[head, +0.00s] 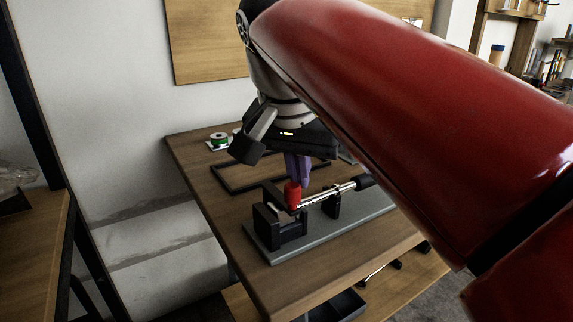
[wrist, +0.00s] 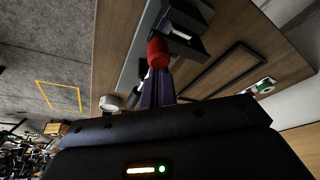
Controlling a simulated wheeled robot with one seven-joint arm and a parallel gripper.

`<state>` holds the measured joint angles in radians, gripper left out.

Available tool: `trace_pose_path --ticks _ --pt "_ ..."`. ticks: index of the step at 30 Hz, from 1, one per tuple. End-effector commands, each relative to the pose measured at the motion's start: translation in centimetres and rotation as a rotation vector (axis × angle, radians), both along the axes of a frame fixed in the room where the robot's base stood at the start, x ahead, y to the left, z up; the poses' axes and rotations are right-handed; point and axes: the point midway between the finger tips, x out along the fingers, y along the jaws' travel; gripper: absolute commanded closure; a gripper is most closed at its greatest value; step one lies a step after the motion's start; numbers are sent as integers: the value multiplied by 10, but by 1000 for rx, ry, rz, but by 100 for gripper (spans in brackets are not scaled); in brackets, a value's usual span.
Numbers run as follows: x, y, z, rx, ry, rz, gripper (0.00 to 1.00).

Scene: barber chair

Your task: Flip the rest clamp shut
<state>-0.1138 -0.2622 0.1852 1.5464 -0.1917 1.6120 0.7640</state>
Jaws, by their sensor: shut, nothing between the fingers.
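The rest clamp (head: 283,222) is a black block at the near left end of a grey base plate (head: 335,229) on the wooden table. A red knob (head: 292,195) stands up at the clamp. In the wrist view the red knob (wrist: 157,53) is just beyond my fingertips, beside the black block (wrist: 186,22). My gripper (head: 298,180) has purple fingers, shut and empty, pointing down right behind the knob. The fingers also show in the wrist view (wrist: 158,80). I cannot tell whether they touch the knob. The knob hides part of the fingertips.
A metal rod (head: 325,194) with a black end runs right from the clamp, over a black support (head: 331,206). A black rectangular frame (head: 230,187) and a green spool (head: 219,139) lie behind. My red arm covers the right side. The table's front left is bare.

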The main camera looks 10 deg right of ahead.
Motion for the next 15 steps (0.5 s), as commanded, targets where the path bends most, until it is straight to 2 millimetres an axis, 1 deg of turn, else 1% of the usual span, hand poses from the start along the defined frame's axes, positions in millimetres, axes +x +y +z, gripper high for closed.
trace_pose_path --ticks 11,15 --pt "-1 1 -1 2 4 3 100" --pt "4 -1 0 2 5 2 100"
